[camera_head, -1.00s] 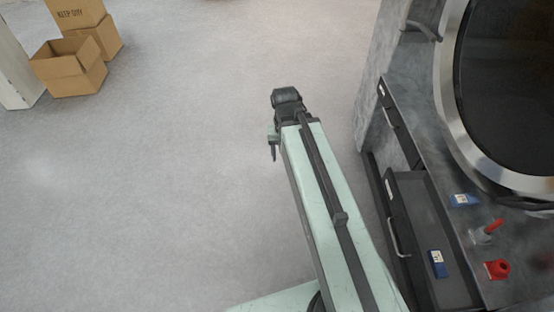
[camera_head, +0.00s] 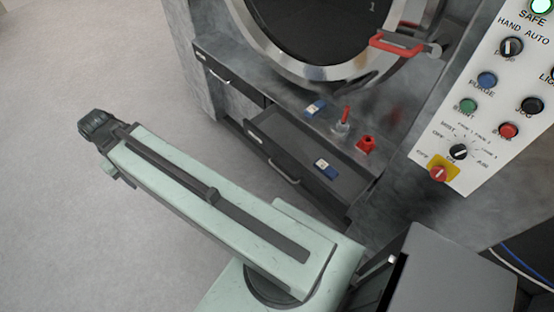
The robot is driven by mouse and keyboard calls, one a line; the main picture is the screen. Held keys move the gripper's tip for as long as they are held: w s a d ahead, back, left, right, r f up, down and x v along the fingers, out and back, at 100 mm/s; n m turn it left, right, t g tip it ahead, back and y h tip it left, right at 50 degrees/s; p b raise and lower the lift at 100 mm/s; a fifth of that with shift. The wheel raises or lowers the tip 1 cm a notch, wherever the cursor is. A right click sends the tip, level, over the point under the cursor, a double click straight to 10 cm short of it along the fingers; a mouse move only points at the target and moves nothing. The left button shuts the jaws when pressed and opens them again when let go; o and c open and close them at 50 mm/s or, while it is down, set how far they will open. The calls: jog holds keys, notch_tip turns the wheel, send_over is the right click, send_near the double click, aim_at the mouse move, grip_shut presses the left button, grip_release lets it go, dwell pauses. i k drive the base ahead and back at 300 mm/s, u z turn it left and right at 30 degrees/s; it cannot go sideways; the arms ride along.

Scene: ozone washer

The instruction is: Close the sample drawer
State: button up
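The sample drawer (camera_head: 268,167) is a dark grey drawer low on the washer's front, pulled out, with a metal bar handle (camera_head: 272,165) on its front. A small blue box with a white label (camera_head: 325,168) lies inside it. My arm stretches to the left in front of the washer, apart from the drawer. My gripper (camera_head: 103,163) is at the arm's far end at the left, over bare floor; its fingers are small and mostly hidden, so their opening is unclear.
A second drawer (camera_head: 229,84), left of the open one, is shut. A blue item (camera_head: 315,107), a red-handled valve (camera_head: 344,120) and a red fitting (camera_head: 366,145) sit on the ledge above. A control panel (camera_head: 490,110) stands at right. A grey box (camera_head: 455,275) is at lower right. Floor at left is clear.

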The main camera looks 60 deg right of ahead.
aim_at(289, 141)
jog(key=z, duration=1.6)
jog(key=k, duration=1.25)
jog(key=u, duration=1.25)
jog(key=i, duration=1)
jog(key=z, duration=0.05)
